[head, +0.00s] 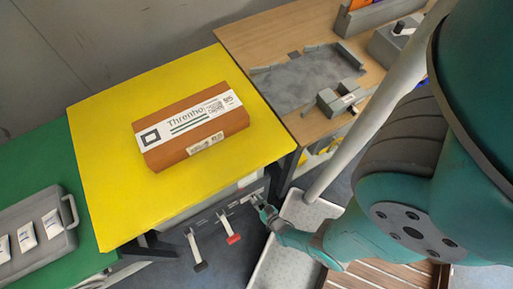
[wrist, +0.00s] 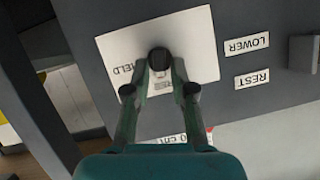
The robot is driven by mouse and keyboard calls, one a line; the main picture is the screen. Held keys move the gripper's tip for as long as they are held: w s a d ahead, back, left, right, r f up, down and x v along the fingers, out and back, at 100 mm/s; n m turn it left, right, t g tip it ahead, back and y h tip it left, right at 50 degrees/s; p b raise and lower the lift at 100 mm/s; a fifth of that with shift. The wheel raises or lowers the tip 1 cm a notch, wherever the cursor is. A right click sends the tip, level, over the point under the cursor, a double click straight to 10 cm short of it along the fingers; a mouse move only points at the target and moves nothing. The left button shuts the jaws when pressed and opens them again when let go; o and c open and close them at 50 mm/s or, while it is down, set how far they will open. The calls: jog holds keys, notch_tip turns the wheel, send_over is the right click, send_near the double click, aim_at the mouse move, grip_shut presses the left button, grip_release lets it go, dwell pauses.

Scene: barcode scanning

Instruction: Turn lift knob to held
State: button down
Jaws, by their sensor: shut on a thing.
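The lift knob (wrist: 159,60) is a small dark knob on a white plate (wrist: 198,48) on a grey panel in the wrist view. The plate carries a partly covered label reading HELD (wrist: 122,74) left of the knob. LOWER (wrist: 247,46) and REST (wrist: 251,79) labels sit on the panel to the right. My gripper (wrist: 159,89) is shut on the knob, with a finger on each side. Which way the knob points cannot be told. In the head view my gripper (head: 266,212) is at the front panel below the yellow lift top (head: 100,140).
An orange-brown box (head: 190,125) with a white label lies on the yellow top. Two levers, one black-ended (head: 200,267) and one red-ended (head: 233,239), stick out left of my gripper. A grey tray (head: 302,215) is below right. A grey case (head: 40,235) lies on the green surface.

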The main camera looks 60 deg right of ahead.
aim_at(252, 188)
jog(key=shift+s+d+m+t+y, duration=0.1)
jog(key=shift+d+m+t+y, duration=0.2)
jog(key=shift+m, duration=0.3)
jog(key=shift+f+m, duration=0.1)
jog(key=shift+m, duration=0.2)
jog(key=shift+w+d+t+y, duration=0.2)
jog(key=shift+t+y, duration=0.1)
jog(key=shift+t, duration=0.1)
jog(key=c, duration=1.2)
grip_release()
jog(key=shift+s+a, duration=0.15)
jog(key=shift+a, duration=0.05)
jog(key=shift+a, duration=0.1)
jog(key=shift+r, duration=5.05)
